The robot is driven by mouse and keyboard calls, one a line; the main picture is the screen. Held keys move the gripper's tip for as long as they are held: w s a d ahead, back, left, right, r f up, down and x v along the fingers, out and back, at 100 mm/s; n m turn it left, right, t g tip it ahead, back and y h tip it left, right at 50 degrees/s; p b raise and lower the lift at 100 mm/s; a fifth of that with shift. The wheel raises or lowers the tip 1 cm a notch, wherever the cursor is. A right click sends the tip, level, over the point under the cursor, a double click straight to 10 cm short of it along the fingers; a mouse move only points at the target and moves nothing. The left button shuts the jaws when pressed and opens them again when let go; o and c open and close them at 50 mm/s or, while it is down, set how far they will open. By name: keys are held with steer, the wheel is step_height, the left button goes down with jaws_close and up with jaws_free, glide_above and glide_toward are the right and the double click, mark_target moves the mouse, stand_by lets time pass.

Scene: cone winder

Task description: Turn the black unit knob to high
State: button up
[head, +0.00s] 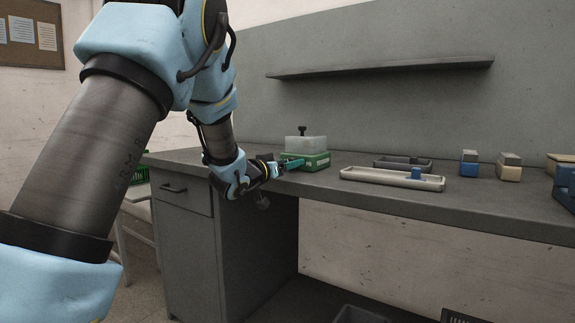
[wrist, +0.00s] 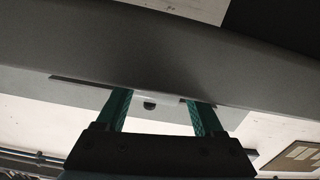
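A small unit with a green base (head: 318,160) and a pale, cloudy upper box (head: 305,145) stands on the grey worktop near its left end. A black knob (head: 302,130) stands upright on top of it. My gripper (head: 291,164) is at the worktop's front edge, low in front of the green base, below the knob. In the wrist view, which looks upside down, the two teal fingers are apart with nothing held between them (wrist: 158,99). A small dark knob (wrist: 149,106) shows beyond them. The knob's setting and any markings are too small to read.
To the right on the worktop (head: 470,214) are a long pale tray (head: 368,181) with a blue block (head: 416,173), a dark tray (head: 396,160) behind it, and several small blocks. A shelf (head: 380,68) runs along the wall above. A drawer cabinet (head: 186,212) stands below left.

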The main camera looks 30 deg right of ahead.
jaws_close()
stand_by(0.3)
steer(key=shift+f, duration=0.1)
steer(key=m+b, duration=0.3)
steer(key=shift+m, duration=0.3)
steer(key=shift+s+d+m+b, duration=0.1)
steer(key=shift+m+b, duration=1.15)
steer(key=shift+m, duration=0.55)
steer(key=shift+o, duration=0.6)
jaws_free()
